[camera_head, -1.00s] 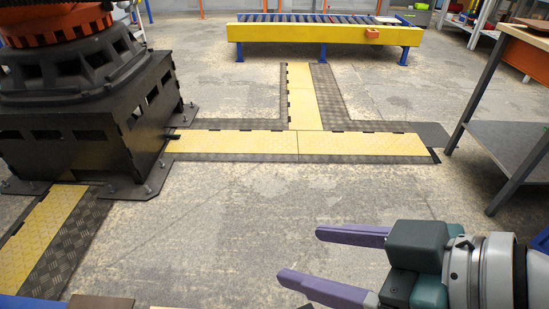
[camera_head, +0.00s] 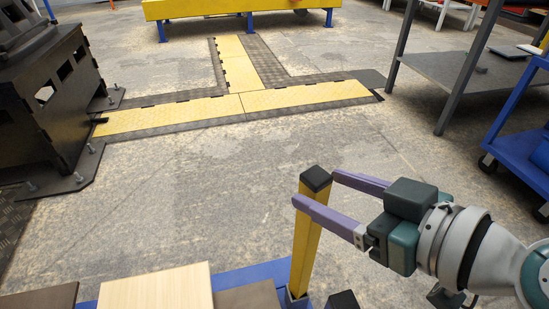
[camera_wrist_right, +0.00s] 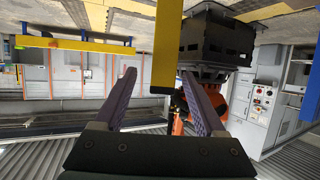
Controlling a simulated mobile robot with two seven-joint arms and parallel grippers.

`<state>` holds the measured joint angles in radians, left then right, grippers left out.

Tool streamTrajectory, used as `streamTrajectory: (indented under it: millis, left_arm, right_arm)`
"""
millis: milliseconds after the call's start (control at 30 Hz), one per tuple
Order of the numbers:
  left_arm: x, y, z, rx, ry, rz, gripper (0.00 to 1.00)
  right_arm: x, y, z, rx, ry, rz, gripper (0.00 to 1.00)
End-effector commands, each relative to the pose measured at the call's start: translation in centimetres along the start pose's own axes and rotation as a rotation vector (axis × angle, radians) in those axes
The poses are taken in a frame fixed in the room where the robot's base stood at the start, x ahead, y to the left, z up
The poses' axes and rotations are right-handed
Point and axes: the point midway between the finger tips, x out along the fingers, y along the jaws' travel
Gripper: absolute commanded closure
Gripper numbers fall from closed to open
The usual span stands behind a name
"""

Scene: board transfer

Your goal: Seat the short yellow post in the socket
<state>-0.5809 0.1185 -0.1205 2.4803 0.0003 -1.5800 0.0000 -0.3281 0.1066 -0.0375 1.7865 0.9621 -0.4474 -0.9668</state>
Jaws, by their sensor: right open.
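A yellow post (camera_head: 303,250) with a black top stands upright at the bottom of the head view, its foot at a small grey fitting (camera_head: 297,299) on a blue surface. I cannot tell whether this fitting is the socket. My right gripper (camera_head: 315,187) is open, its purple fingers on either side of the post near its top. The upside-down right wrist view shows the post (camera_wrist_right: 166,45) between the spread fingers, with a gap on each side. A second black top (camera_head: 342,300) shows at the bottom edge; its body is hidden. My left gripper is out of view.
A pale wooden board (camera_head: 157,289) and brown boards (camera_head: 40,298) lie along the bottom edge. A grey table (camera_head: 470,75) and a blue cart (camera_head: 520,145) stand at right. The floor beyond the post is clear up to the yellow cable ramps (camera_head: 290,97).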

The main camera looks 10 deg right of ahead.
Motion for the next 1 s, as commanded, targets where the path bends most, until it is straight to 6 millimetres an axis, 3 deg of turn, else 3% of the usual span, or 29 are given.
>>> streamTrajectory:
  millis: [400,700,1000]
  left_arm:
    - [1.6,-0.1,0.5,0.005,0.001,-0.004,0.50]
    - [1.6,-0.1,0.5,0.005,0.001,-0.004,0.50]
    - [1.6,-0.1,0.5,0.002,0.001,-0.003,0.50]
  right_arm:
    - [5.3,-0.3,-0.1,0.001,0.001,-0.001,0.28]
    - [5.8,-0.3,-0.2,-0.001,-0.002,-0.001,0.28]
    - [5.8,-0.3,-0.2,-0.001,-0.002,-0.001,0.61]
